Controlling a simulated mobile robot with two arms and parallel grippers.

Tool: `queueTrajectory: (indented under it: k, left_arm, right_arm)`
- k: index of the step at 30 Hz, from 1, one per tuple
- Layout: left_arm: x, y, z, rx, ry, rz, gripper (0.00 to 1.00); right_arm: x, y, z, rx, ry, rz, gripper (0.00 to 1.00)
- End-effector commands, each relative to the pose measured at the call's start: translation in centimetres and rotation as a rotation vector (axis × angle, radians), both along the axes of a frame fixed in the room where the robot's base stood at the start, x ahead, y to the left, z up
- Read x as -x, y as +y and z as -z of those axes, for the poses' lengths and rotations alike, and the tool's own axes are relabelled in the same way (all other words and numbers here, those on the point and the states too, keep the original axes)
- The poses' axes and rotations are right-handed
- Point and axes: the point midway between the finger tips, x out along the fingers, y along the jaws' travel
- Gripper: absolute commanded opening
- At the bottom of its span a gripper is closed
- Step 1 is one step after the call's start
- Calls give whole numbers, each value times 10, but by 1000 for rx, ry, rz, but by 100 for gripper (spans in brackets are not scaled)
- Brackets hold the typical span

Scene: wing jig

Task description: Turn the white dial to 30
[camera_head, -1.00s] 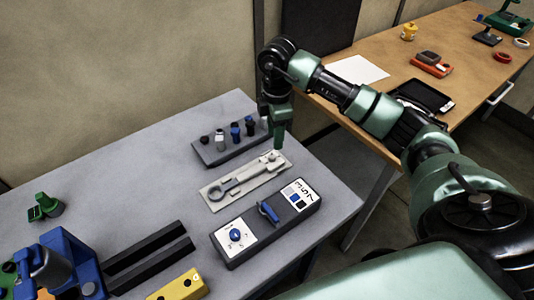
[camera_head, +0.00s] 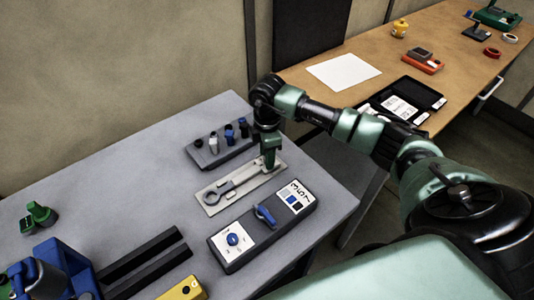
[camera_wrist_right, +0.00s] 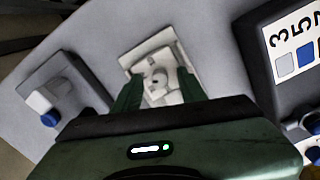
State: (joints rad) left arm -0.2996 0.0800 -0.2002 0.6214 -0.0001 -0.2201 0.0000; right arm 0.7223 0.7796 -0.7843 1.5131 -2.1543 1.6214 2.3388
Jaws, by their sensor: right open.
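A pale plate (camera_head: 214,208) lies on the grey table, bearing a grey ring-ended tool (camera_head: 212,197). In the right wrist view, a round white part with a dark mark, seemingly the white dial (camera_wrist_right: 158,80), sits on this plate (camera_wrist_right: 133,63). No number can be read on it. My right gripper (camera_head: 269,163) points down over the plate's right end and hides that part in the head view. Its two green fingers (camera_wrist_right: 151,90) are open, one on each side of the white part; contact cannot be told.
A black box (camera_head: 264,227) with a blue handle, a blue knob and a "357" panel lies in front of the plate. A grey rack (camera_head: 205,158) with several knobs stands behind. Black rails (camera_head: 147,264) and a blue fixture (camera_head: 57,262) are at the left.

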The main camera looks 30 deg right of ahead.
Motion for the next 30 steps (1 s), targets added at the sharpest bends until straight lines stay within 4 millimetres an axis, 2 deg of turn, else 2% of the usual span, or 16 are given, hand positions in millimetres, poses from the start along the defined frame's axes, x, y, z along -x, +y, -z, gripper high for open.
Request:
queueTrajectory:
  k: [2, 6, 19, 30]
  left_arm:
    - [0, 0, 0, 0, 0, 0, 36]
    - [0, 0, 0, 0, 0, 0, 36]
    - [1, 0, 4, 0, 1, 0, 36]
    - [1, 0, 22, 0, 2, 0, 36]
  right_arm:
    - [0, 0, 0, 0, 0, 0, 39]
    - [0, 0, 0, 0, 0, 0, 0]
    - [0, 0, 0, 1, -2, -54, 0]
    - [-1, -1, 2, 1, -3, -326, 0]
